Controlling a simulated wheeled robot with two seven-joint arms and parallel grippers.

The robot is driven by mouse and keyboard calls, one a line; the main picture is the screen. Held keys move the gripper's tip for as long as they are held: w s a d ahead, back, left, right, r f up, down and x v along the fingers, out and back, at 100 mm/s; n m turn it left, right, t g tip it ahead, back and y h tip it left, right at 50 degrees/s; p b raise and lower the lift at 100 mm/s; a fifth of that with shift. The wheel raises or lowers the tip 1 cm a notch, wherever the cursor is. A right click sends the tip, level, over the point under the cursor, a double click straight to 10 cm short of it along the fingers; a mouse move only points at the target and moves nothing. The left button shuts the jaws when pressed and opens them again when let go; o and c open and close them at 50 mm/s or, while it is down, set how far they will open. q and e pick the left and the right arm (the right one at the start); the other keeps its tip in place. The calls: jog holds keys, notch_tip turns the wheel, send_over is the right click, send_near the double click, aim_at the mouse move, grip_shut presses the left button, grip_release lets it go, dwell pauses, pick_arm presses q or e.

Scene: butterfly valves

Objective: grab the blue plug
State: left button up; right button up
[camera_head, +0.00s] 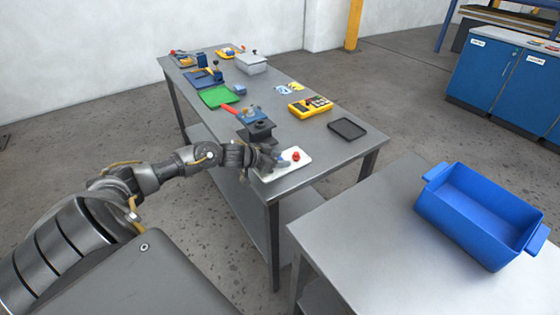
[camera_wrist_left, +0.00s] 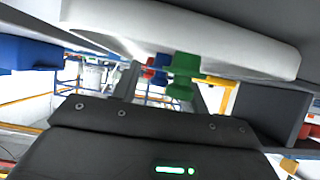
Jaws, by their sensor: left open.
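A white board (camera_head: 290,166) lies near the front edge of the long grey table, with a red plug (camera_head: 296,156) standing on it. My left gripper (camera_head: 279,161) is open, over the left part of the board. In the left wrist view the white board (camera_wrist_left: 225,48) fills the top, with a green plug (camera_wrist_left: 183,76) closest to the camera. A blue plug (camera_wrist_left: 162,61) and the red plug (camera_wrist_left: 149,73) show small behind the green one. My right gripper is out of view.
A dark vise-like block (camera_head: 258,132) stands just behind the gripper. A black tray (camera_head: 347,129) and a yellow case (camera_head: 310,106) lie farther right on the table. A blue bin (camera_head: 478,222) stands on a separate table (camera_head: 375,245) at the right.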

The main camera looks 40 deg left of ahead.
pick_arm(q)
jog(key=shift+w+d+f, duration=0.1)
jog(key=shift+w+f, duration=0.05)
jog(key=shift+w, duration=0.1)
jog(key=c, duration=0.8)
jog(key=shift+s, duration=0.1)
jog(key=shift+c, duration=0.5)
grip_shut()
jog(key=shift+r, duration=0.65)
jog(key=s+a+r, duration=0.1)
jog(key=r, duration=0.1)
jog(key=s+a+r+b, duration=0.1)
jog(key=r, duration=0.1)
jog(key=s+a+r, duration=0.1)
jog(key=r, duration=0.1)
jog(key=shift+s+r+b, duration=0.15)
jog(key=shift+r+b, duration=0.1)
jog(key=shift+b, duration=0.05)
jog(key=s+a+r+p, duration=0.2)
jog(key=s+a+r, duration=0.3)
jog(key=s, duration=0.2)
jog(key=shift+s+a+r, duration=0.15)
jog(key=shift+s+a, duration=0.15)
jog(key=shift+a, duration=0.1)
